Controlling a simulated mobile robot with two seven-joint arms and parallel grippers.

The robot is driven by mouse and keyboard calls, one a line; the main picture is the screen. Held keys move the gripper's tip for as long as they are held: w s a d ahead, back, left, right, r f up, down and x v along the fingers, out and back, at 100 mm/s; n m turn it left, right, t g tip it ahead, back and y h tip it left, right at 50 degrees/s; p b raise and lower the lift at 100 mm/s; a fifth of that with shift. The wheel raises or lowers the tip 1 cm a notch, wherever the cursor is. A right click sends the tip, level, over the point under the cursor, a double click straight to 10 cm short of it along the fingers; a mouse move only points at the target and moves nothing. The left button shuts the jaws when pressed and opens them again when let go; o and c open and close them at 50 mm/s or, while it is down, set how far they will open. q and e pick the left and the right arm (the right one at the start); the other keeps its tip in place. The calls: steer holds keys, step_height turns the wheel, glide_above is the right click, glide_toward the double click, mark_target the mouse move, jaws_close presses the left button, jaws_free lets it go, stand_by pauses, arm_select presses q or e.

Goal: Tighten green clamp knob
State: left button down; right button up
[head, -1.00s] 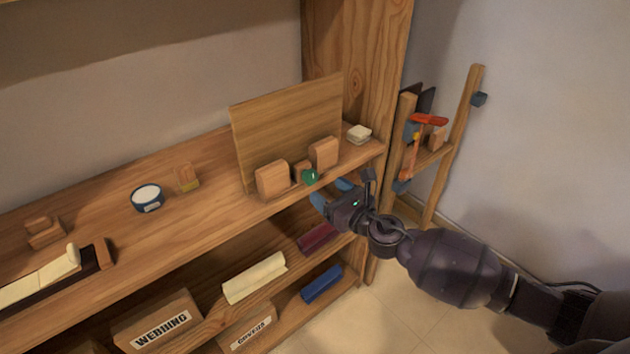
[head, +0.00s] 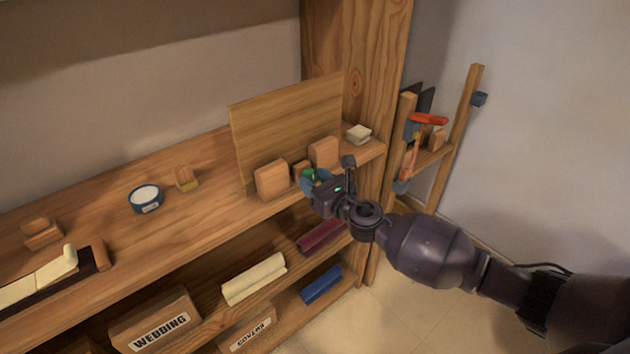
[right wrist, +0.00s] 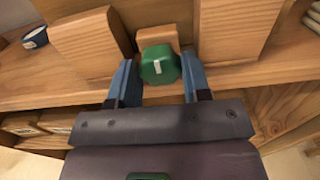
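The green clamp knob (right wrist: 160,65) sits at the front of a small wooden block between two larger wooden blocks at the shelf's front edge. It carries a white mark on its face. In the head view the knob (head: 309,174) is partly hidden by my right gripper (head: 312,183). In the right wrist view my right gripper (right wrist: 160,82) is open, with one blue finger on each side of the knob. Small gaps seem to show between fingers and knob; contact is hard to judge. My left gripper is not in view.
An upright wooden board (head: 285,125) stands behind the blocks. A blue-and-white round tin (head: 146,199) and a small wooden block (head: 186,179) lie further left. A wooden upright (head: 355,75) rises right of the blocks. Lower shelves hold rolls and labelled boxes.

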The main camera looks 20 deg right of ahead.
steer(key=c, duration=0.3)
